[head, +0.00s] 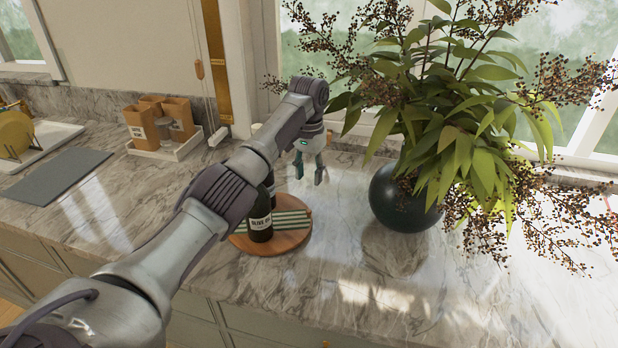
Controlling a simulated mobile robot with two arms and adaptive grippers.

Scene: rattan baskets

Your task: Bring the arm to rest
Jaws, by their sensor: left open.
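My left arm reaches in from the lower left across the counter (345,305). My left gripper (309,180) hangs above the counter with its fingers pointing down. The fingers are apart and nothing shows between them. It is behind a round wooden board (272,247) and to the left of a dark round vase (400,205). A dark olive oil bottle (260,222) stands on the board, partly hidden by my arm. A green and white striped cloth (291,219) lies on the board beside it. My right gripper does not show.
The vase holds a large leafy plant (465,140) with berry twigs spreading over the counter's right side. Brown containers (178,118) stand in a white tray (168,150) at the back left. A grey mat (58,176) lies at left. The front right counter is clear.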

